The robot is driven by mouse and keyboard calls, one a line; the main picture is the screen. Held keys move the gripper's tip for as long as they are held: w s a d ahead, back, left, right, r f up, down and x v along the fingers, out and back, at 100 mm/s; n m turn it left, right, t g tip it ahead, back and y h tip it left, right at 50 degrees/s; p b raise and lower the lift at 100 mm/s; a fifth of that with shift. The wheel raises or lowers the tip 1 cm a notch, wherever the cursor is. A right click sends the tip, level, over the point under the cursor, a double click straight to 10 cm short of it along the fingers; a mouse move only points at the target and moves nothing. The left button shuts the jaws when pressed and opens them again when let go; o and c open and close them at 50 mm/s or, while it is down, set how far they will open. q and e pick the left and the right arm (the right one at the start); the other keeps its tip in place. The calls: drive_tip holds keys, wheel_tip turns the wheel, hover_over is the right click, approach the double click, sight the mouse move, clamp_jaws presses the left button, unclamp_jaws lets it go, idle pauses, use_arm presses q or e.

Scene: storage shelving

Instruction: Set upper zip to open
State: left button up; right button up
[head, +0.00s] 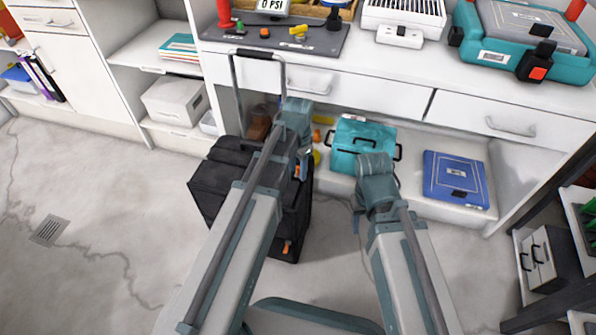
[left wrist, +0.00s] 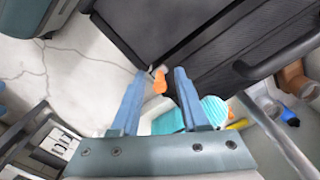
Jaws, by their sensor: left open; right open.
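A black suitcase (head: 232,180) stands on the floor with its pull handle (head: 257,54) raised. An orange upper zip pull (head: 297,170) shows high on its right side, and a lower orange pull (head: 286,247) shows near the bottom. My left gripper (left wrist: 160,73) is open beside the suitcase. In the left wrist view an orange zip pull (left wrist: 160,80) appears between its fingertips; I cannot tell whether they touch it. The end of my right arm shows in the head view, right of the suitcase, but its gripper fingers are hidden.
A teal toolbox (head: 362,137) and a blue case (head: 455,180) sit on the low shelf behind. A white drawer counter (head: 380,95) stands above them. A dark rack (head: 562,255) is at the right. The floor left of the suitcase is clear.

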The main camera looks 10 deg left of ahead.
use_arm(q)
clamp_jaws()
idle(1.4)
